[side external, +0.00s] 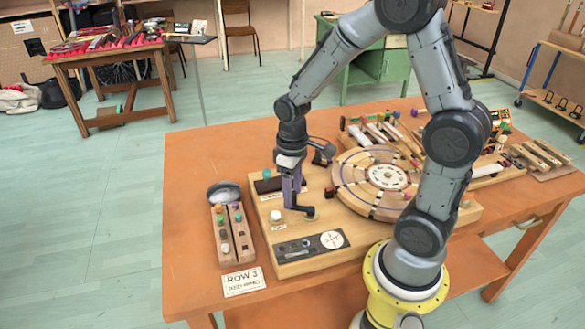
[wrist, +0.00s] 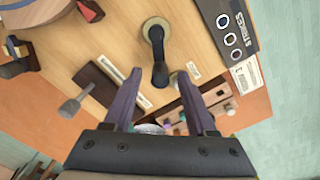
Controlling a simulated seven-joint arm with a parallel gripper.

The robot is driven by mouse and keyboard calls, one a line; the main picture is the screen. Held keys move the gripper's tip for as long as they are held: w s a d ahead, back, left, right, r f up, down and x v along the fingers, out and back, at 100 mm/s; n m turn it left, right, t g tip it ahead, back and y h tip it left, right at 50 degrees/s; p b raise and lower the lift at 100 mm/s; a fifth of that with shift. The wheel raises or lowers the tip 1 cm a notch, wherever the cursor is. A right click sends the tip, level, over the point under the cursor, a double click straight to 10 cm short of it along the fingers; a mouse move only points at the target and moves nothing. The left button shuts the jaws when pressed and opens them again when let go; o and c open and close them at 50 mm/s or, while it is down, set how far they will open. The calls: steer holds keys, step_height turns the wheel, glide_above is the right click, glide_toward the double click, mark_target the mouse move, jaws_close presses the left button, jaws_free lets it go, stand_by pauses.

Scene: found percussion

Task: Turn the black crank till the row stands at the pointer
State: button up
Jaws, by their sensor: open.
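The black crank (side external: 303,211) is on the wooden board, low in front of the round turntable. In the wrist view the crank (wrist: 157,48) runs from its pale round base to a knob lying between my fingertips. My gripper (side external: 291,203) points down at the crank's handle end; its purple fingers stand apart on either side in the wrist view (wrist: 160,74). Contact with the handle cannot be told. The turntable (side external: 350,190) has ringed segments and a pale centre disc. A black piece (side external: 323,152) at its far left rim may be the pointer. A card (side external: 243,281) reads ROW 3.
A wooden rack with coloured knobs (side external: 232,245) stands left of the board. A white knob (side external: 276,216) is near the crank. Several instruments crowd the table's back right.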

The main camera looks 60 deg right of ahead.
mark_target(293, 192)
step_height(293, 192, up, 13)
steer(key=shift+f, duration=0.2)
stand_by(0.6)
steer(key=s+a+r+t, duration=0.2)
steer(key=s+a, duration=0.1)
steer(key=s, duration=0.3)
steer(key=s+a+r+t, duration=0.2)
steer(key=s+a+t, duration=0.1)
steer(key=s, duration=0.4)
steer(key=shift+a+m+t, duration=0.15)
steer(key=shift+m+t, duration=0.15)
steer(key=shift+m, duration=0.1)
steer(key=shift+r, duration=0.1)
stand_by(1.9)
